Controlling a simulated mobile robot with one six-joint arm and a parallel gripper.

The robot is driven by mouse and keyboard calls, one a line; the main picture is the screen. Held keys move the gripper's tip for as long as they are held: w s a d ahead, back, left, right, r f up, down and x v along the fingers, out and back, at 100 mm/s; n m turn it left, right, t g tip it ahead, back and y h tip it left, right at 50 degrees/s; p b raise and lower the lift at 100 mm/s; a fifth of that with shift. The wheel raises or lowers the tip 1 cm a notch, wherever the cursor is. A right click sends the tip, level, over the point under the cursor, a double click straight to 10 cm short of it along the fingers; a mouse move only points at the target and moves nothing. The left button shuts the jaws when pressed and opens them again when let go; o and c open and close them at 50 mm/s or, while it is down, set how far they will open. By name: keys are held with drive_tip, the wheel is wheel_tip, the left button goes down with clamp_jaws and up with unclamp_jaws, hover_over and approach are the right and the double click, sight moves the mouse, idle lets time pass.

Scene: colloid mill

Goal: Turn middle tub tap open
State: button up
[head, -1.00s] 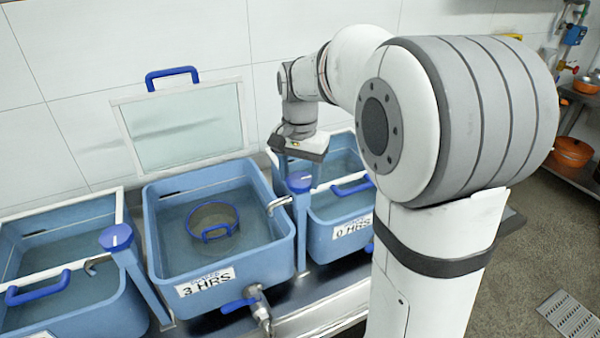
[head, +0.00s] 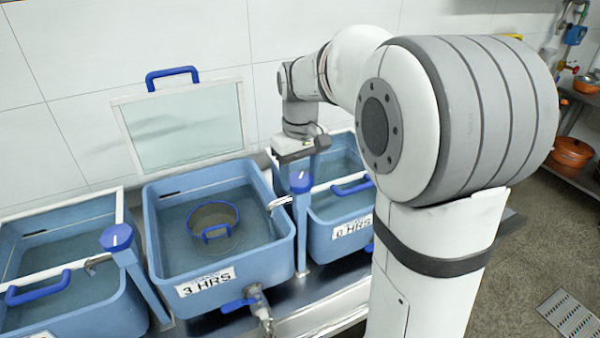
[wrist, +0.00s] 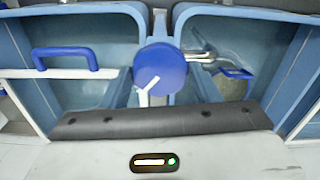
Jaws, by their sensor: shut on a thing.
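In the wrist view the knob (wrist: 160,68) has a white pointer mark slanting down. A metal spout (head: 279,202) reaches from the post over the middle tub. My gripper (head: 299,168) is shut on the knob from above and behind. Its fingertips are mostly hidden. I cannot tell whether liquid runs from the spout.
The right tub (head: 335,240), labelled 0 HRS, has a blue-handled lid (head: 353,187). The left tub (head: 85,318) has a similar handle and its own knob (head: 116,238). A glass lid (head: 185,130) leans on the wall. A blue-handled drain valve (head: 240,302) sticks out in front.

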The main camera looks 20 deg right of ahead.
sight(300, 179)
drive_tip(key=n, duration=0.3)
drive_tip(key=shift+n, duration=2.2)
drive_tip(key=o, duration=1)
wheel_tip(300, 179, up, 8)
drive_tip(key=shift+f, duration=0.1)
